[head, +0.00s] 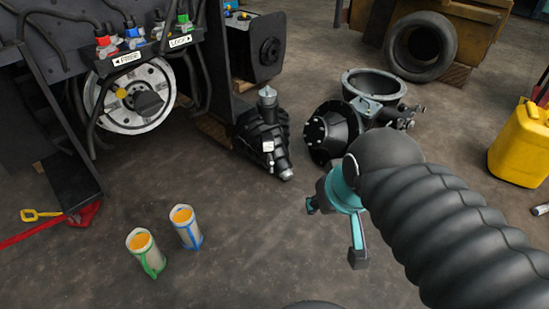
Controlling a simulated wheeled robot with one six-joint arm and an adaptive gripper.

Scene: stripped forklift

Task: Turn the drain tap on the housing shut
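Two dark housings lie on the floor in the head view. One is a ribbed black housing (262,140) with a grey cap on top and a pale fitting at its lower end. The other is a round flanged housing (332,131) beside an open bell-shaped casting (374,84). I cannot make out for certain which part is the drain tap. My gripper (334,231), teal and dark grey, is in front of the housings, below them in the picture. Its fingers are spread and nothing shows between them. My arm covers the floor to the right.
Two cups with orange contents, one green-trimmed (146,252) and one blue-trimmed (186,228), stand on the floor at left. The forklift's pale wheel (131,112) is behind them. A yellow jerrycan (522,143) stands at right, a tyre (421,47) at back. The front middle floor is clear.

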